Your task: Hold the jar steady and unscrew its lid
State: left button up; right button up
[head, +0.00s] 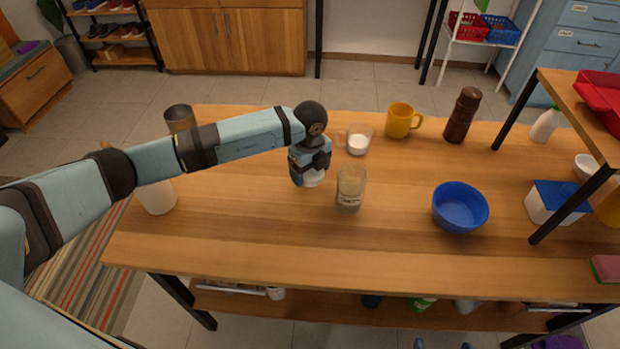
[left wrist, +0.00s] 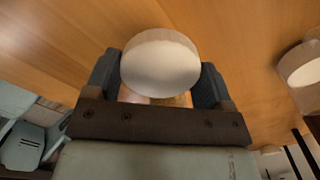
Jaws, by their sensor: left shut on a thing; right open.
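A clear glass jar (head: 350,190) with a dark-lettered label and pale contents stands upright on the table; no lid shows on it. My left gripper (head: 312,178) is just left of it, pointing down, shut on a white round lid-like piece (head: 315,179). In the left wrist view this white piece (left wrist: 160,70) sits between the two fingers (left wrist: 160,85), its flat round face toward the camera. The fingers hide part of it, and I cannot tell whether anything is attached below it. My right gripper is not in view.
A glass mug with white contents (head: 357,143) and a yellow mug (head: 402,121) stand behind the jar. A brown grinder (head: 462,115) is further right, with a blue bowl (head: 460,206) nearer. A shelf (head: 575,115) rises at the right. The front of the table (head: 300,262) is clear.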

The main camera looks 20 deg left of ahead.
aim_at(310, 178)
pick_arm(q)
jog(key=shift+f, duration=1.75)
jog(key=shift+f, duration=0.2)
jog(key=o, duration=1)
jog(key=shift+r, duration=0.3)
notch_tip(310, 178, up, 11)
jog(key=shift+r, duration=0.45)
jog(key=shift+s+f, duration=0.1)
jog(key=shift+s, duration=0.05)
